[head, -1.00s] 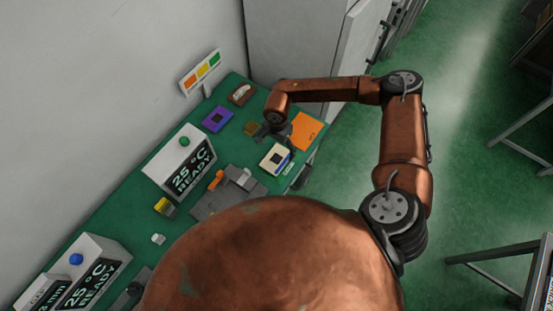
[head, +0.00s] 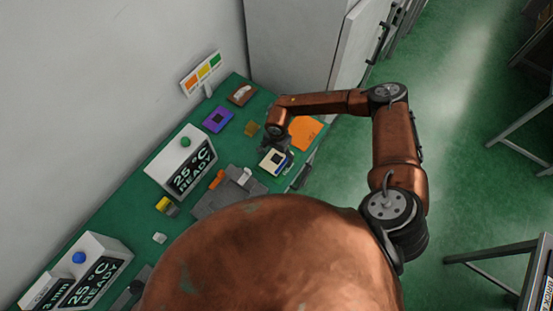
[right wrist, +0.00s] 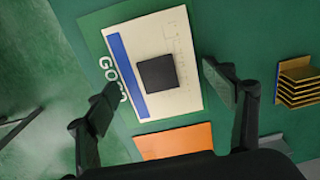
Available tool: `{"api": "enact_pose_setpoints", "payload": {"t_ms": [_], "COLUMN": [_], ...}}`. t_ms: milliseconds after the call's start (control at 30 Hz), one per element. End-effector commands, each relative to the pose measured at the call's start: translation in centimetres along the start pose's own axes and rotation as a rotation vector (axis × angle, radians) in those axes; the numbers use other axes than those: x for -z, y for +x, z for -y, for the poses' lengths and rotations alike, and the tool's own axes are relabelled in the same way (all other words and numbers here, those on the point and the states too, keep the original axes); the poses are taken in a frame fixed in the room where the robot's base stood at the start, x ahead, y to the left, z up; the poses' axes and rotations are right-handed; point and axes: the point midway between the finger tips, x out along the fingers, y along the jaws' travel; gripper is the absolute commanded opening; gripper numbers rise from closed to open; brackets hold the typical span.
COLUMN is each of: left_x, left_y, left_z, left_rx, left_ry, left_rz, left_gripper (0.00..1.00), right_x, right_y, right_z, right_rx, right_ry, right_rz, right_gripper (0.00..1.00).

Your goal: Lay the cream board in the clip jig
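The cream board (head: 267,162) lies at the right side of the green bench, partly covered by my right gripper (head: 279,143) in the head view. In the right wrist view the board (right wrist: 179,45) has a dark square chip and a blue stripe, and lies on a green pad with white letters. My right gripper (right wrist: 161,88) is open, with its fingers apart near the board's lower part; contact cannot be told. A grey fixture (head: 210,203) with an orange lever (head: 216,179), seemingly the clip jig, stands left of the board, partly hidden by my body. My left gripper is not in view.
An orange sheet (head: 307,130), a purple board (head: 217,119), a mustard stack (head: 251,128) and a brown tray (head: 241,94) lie around the far end. A white box reading "25 °C READY" (head: 180,163) stands behind the fixture. A yellow block (head: 166,206) is further left.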

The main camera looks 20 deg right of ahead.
Motion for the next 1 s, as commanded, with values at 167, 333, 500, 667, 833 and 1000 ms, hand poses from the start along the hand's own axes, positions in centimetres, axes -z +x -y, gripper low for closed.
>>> {"api": "enact_pose_setpoints", "payload": {"t_ms": [167,333,500,667,833,1000], "left_x": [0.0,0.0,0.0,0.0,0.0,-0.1], "left_y": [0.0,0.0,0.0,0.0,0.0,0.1], "left_z": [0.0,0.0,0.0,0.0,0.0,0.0], "left_rx": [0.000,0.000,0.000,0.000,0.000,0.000], "left_ry": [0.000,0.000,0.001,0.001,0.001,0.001], "left_rz": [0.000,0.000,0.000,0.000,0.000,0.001], "left_gripper": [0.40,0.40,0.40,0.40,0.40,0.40], "right_x": [0.0,0.0,0.0,0.0,0.0,0.1], "right_y": [0.0,0.0,-0.1,-0.1,-0.4,-2.0], "right_z": [0.0,0.0,0.0,0.0,0.1,0.1], "right_rx": [0.000,0.000,0.000,0.001,0.001,0.003], "right_ry": [0.000,0.000,0.000,0.000,-0.001,-0.001], "right_rz": [0.000,0.000,0.000,0.000,0.000,0.000], "right_gripper": [0.62,0.50,0.39,0.39,0.39,0.39]}}
